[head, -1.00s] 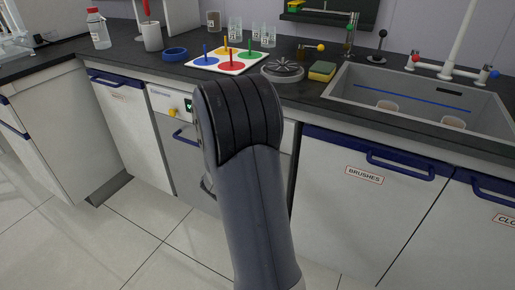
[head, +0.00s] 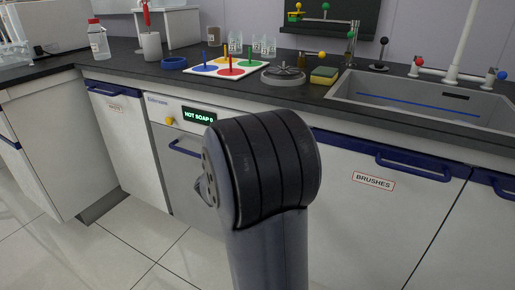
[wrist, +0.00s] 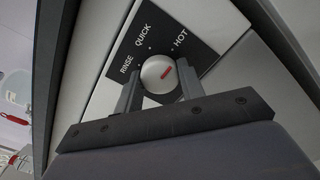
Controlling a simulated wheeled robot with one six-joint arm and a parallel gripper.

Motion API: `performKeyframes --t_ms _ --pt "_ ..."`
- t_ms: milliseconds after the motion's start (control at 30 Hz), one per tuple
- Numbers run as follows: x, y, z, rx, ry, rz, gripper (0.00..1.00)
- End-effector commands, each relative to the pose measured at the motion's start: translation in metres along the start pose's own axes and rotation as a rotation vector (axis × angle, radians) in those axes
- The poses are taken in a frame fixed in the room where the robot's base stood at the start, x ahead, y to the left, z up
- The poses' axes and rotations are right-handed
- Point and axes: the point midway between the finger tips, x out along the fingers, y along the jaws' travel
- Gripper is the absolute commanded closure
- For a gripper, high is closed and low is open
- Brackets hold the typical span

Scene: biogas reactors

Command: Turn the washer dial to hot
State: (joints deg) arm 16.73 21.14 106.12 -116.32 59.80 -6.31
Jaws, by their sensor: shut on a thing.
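The washer dial (wrist: 157,77) is a round, pale knob with a red mark, on a dark panel (wrist: 133,48) labelled RINSE, QUICK and HOT in the wrist view. Its red mark points up and right, towards HOT. My gripper (wrist: 159,84) is shut on the dial, one finger at each side. In the head view the washer (head: 181,152) is under the counter, and its green display (head: 198,115) reads HOT SOAP and a last character that is hard to read. My arm hides the dial and gripper there.
A yellow knob (head: 169,121) sits left of the display, above a blue handle (head: 184,148). The counter (head: 130,57) above holds a peg board (head: 206,75), a blue ring (head: 174,63) and a sponge (head: 324,75). A BRUSHES cabinet (head: 350,220) stands right.

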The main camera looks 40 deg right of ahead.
Motion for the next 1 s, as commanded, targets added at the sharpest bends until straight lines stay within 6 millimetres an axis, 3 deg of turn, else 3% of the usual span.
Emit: performKeyframes --t_ms 367,400,633,1000 --pt "-0.0002 -0.0011 -0.001 0.005 0.003 -0.003 0.86" --pt "-0.0002 -0.0011 -0.001 0.005 0.003 -0.003 0.6" --pt "-0.0001 -0.0005 -0.0005 0.004 0.001 -0.001 0.42" --pt "-0.009 0.0014 0.0002 0.004 0.003 0.001 0.41"
